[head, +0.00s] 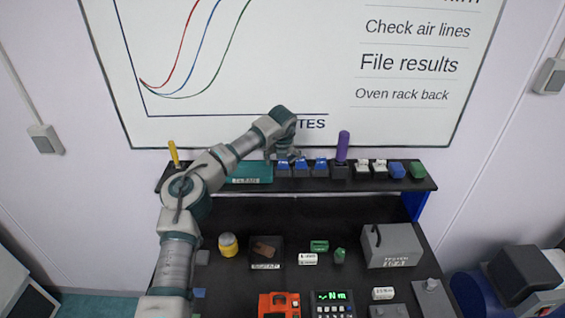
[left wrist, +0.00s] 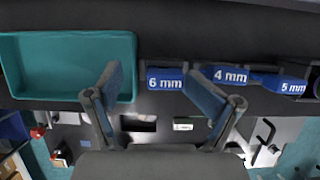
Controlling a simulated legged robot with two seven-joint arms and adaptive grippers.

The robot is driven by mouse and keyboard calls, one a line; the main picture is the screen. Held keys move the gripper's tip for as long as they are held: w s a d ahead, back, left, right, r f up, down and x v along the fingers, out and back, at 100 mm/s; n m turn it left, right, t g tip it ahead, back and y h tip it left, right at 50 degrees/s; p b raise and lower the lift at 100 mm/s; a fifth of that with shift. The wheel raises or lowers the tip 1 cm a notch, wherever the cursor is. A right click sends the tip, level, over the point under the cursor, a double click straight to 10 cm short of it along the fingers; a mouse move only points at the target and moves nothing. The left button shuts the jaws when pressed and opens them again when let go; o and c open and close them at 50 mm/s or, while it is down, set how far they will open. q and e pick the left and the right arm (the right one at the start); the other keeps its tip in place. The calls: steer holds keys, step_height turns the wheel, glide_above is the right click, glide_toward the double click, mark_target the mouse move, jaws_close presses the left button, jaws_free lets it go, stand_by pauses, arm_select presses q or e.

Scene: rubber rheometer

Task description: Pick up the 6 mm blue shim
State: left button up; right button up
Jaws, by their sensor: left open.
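The 6 mm blue shim (left wrist: 165,83) shows its white label in the left wrist view, just right of a teal tray. In the head view it is the leftmost blue shim (head: 283,165) on the dark shelf. My left gripper (left wrist: 152,72) is open, with one finger on either side of the 6 mm shim in the picture. I cannot tell whether the fingers touch it. In the head view the left gripper (head: 291,154) is over the left end of the blue row. My right gripper is not in view.
The 4 mm shim (left wrist: 230,75) and 5 mm shim (left wrist: 284,85) stand close on the right. The teal tray (left wrist: 70,65) is close on the left. A purple-handled tool (head: 343,146) stands upright on the shelf (head: 430,184). Below, the bench holds a grey tester (head: 391,246).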

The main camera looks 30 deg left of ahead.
arm_select(q)
steer(key=shift+w+a+f, duration=0.3)
steer(key=shift+w+f, duration=0.05)
steer(key=c, duration=0.3)
steer(key=shift+d+r, duration=0.2)
steer(key=shift+d, duration=0.25)
steer(key=c, duration=0.8)
steer(key=shift+s+d+r, duration=0.1)
steer(key=shift+s+d, duration=0.15)
steer(key=shift+c, duration=1.2)
jaws_close()
steer(key=shift+s+a, duration=0.1)
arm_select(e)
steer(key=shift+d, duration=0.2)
